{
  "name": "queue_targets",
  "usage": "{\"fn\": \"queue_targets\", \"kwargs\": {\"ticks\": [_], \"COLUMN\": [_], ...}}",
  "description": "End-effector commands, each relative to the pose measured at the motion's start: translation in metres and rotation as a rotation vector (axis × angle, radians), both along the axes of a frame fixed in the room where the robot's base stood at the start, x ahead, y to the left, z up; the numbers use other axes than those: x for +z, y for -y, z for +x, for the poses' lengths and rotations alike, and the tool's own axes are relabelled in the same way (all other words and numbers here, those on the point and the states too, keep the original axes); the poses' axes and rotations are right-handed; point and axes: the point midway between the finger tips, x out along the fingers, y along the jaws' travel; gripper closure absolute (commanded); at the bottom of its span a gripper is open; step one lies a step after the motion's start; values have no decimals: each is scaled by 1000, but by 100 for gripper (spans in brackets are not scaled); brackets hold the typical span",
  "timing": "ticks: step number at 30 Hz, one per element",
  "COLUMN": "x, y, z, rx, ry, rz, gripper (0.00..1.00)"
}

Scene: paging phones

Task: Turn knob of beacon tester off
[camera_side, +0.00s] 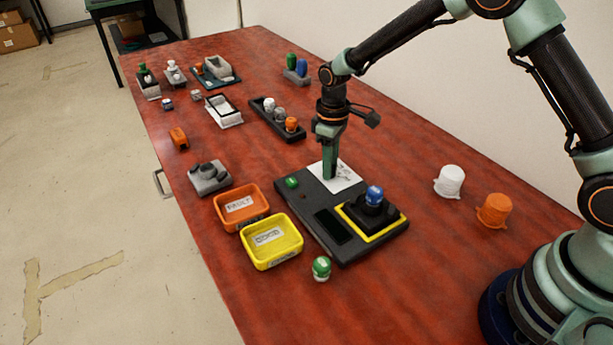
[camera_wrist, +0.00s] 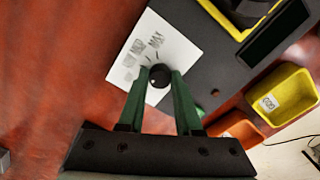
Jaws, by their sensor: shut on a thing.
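The beacon tester (camera_side: 312,205) is a dark flat unit on the red table, with a white dial plate (camera_side: 347,176), a dark screen, a green button and a yellow-edged socket. The black round knob (camera_wrist: 159,75) sits at the edge of the white plate (camera_wrist: 150,48) in the wrist view, where printed marks partly show. My gripper (camera_wrist: 162,78) is shut on the knob, with a green finger on each side of it. In the side view my gripper (camera_side: 331,176) points straight down and hides the knob. A blue-topped pager (camera_side: 374,195) stands in the tester's socket.
An orange bin (camera_side: 240,222) and a yellow bin (camera_side: 271,257) stand left of the tester. A green-topped pager (camera_side: 321,268) stands in front. White (camera_side: 449,181) and orange (camera_side: 494,210) cups are at right. A black rack (camera_side: 266,127) lies behind.

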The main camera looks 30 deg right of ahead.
Motion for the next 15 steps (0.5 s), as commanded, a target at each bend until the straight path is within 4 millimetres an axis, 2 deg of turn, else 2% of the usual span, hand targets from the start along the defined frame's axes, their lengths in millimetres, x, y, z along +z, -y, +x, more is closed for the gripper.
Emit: {"fn": "queue_targets", "kwargs": {"ticks": [8,9,11,15], "x": [0,0,0,0], "y": [4,4,4,2], "z": [0,0,0,0], "rx": [-6,-6,-6,-4], "ry": [-2,-2,-2,-1], "rz": [0,0,0,-1], "gripper": [100,59,36,36]}}
